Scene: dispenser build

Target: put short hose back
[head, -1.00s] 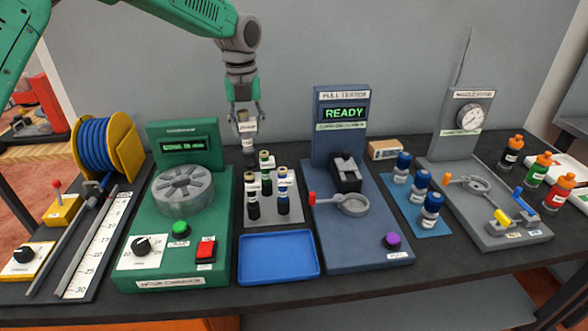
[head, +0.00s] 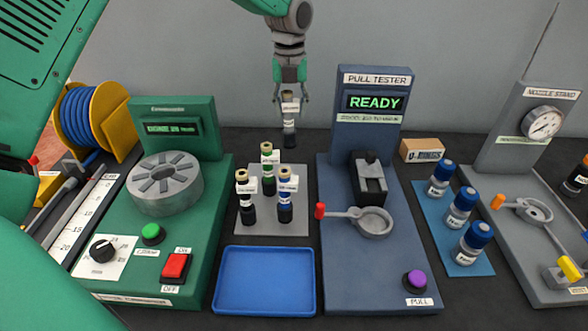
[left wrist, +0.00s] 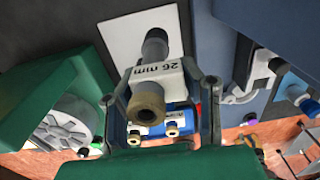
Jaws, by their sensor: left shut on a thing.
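My left gripper (head: 290,98) is shut on a short hose (head: 289,127), a dark upright piece with a white label and a tan top end. The label reads 26 mm in the left wrist view, where the hose (left wrist: 148,98) sits between both fingers of the gripper (left wrist: 160,105). Its dark lower end appears over the pale plate. The grey plate (head: 281,228) holds three other short hoses: black (head: 246,207), green (head: 269,178) and blue (head: 285,208). The held hose is behind them, near the plate's back edge; contact cannot be told. My right gripper is not in view.
The green machine (head: 150,270) stands left of the plate and the blue pull tester (head: 380,285), reading READY, stands right. An empty blue tray (head: 265,280) lies in front.

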